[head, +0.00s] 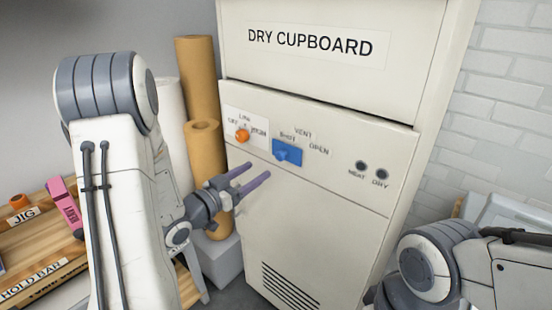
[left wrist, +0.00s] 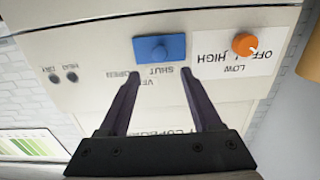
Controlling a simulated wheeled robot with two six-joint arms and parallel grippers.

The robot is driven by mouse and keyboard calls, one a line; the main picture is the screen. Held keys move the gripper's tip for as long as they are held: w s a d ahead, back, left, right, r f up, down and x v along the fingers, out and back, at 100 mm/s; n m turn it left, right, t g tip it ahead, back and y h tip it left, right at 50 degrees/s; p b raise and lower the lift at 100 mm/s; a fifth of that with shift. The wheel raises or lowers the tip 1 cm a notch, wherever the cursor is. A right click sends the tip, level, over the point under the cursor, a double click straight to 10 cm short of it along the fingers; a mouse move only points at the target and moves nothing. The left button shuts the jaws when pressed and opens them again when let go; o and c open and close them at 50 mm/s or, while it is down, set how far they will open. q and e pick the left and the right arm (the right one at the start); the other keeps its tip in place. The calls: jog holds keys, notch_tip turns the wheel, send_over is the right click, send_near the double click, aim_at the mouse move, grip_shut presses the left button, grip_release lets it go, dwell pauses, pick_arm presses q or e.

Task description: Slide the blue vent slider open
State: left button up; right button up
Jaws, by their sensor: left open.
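The blue vent slider (head: 287,153) is on the front panel of the dry cupboard (head: 330,215), under the VENT label and below the word SHUT, with OPEN printed to its right. It also shows in the left wrist view (left wrist: 159,48), upside down, beside the SHUT label. My left gripper (head: 251,176) is open and empty, in front of the cupboard, lower left of the slider and apart from it. In the left wrist view its two fingers (left wrist: 157,80) point towards the slider. My right arm shows at the lower right of the head view, but its gripper does not.
An orange knob (head: 243,136) with LOW, OFF and HIGH marks is left of the slider. Dark HEAT and DRY lamps (head: 371,171) are to its right. Brown paper rolls (head: 206,160) stand left of the cupboard. A wooden bench (head: 40,240) is at the far left.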

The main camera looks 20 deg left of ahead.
aim_at(278, 157)
pick_arm(q)
jog(key=p+x, duration=0.2)
jog(key=x, duration=0.7)
jog(key=shift+w+d, duration=0.1)
jog(key=shift+w, duration=0.05)
jog(key=shift+c, duration=0.3)
grip_shut()
dwell(0.8)
